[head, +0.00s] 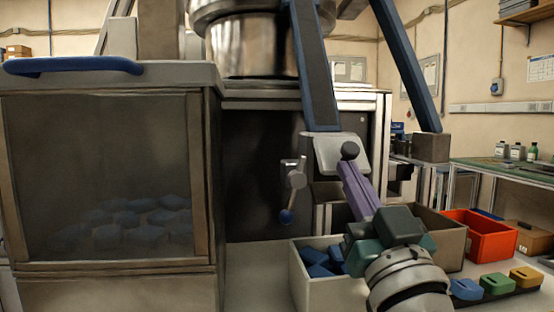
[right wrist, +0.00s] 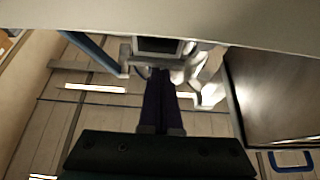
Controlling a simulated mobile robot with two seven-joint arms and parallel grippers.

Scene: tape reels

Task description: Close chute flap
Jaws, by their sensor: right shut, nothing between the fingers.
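The chute (head: 318,75) slopes down in the middle of the head view, a dark channel with blue sides. At its lower end is a pale grey flap (head: 326,152) with a round dark knob (head: 349,150). My right gripper (head: 346,168) comes up from below. Its purple fingers are shut and empty, with their tips just below the knob at the flap's right part; I cannot tell whether they touch. In the right wrist view the shut fingers (right wrist: 160,78) point away under a pale surface across the top. My left gripper is not in view.
A lever with a blue ball (head: 286,216) hangs left of the flap. Below are a pale bin (head: 330,293) with blue pieces, a brown bin (head: 447,232) and a red bin (head: 488,240). A windowed hopper (head: 105,170) fills the left. Coloured blocks (head: 497,283) lie at right.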

